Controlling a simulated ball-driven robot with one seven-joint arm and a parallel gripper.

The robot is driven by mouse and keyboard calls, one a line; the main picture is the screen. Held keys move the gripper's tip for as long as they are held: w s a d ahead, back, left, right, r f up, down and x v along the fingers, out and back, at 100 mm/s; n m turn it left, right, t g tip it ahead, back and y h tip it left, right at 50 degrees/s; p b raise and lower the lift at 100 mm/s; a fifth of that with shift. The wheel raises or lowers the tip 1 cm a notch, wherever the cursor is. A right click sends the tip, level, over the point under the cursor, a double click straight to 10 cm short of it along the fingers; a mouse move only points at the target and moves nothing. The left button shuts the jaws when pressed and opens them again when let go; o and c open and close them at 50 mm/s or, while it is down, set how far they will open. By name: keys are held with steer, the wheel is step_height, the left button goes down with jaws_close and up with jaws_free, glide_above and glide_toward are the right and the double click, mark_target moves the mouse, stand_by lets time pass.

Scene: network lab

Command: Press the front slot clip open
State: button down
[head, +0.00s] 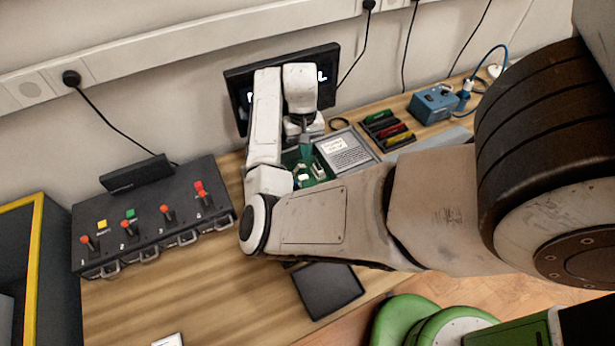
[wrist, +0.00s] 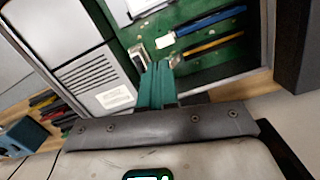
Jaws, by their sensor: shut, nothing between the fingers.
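A green circuit board (wrist: 125,30) lies in an open grey case (wrist: 95,80); in the head view the board (head: 318,172) is partly hidden by my arm. A blue slot (wrist: 208,22) and a dark slot with a yellow strip (wrist: 212,44) run side by side on it. A white clip (wrist: 165,41) sits at the near end of the blue slot. A small pale clip (wrist: 175,60) shows at the yellow slot's end, close to my fingertips. My gripper (wrist: 160,66) has its teal fingers shut and empty over the board; it also shows in the head view (head: 305,150). I cannot tell whether the fingertips touch a clip.
A monitor (head: 240,90) stands behind the case. A tray of coloured modules (head: 385,130) and a blue box (head: 433,104) are to the right. A black panel with red-topped levers (head: 150,228) is at left. A dark flat pad (head: 328,290) lies in front.

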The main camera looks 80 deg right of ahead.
mark_target(305, 176)
steer(key=shift+a, duration=0.1)
stand_by(0.3)
steer(key=f, duration=0.2)
steer(key=f+b, duration=0.1)
steer(key=f, duration=0.3)
steer(key=shift+s+a+f, duration=0.1)
steer(key=shift+a, duration=0.15)
steer(key=shift+f+b, duration=0.45)
steer(key=shift+b, duration=0.05)
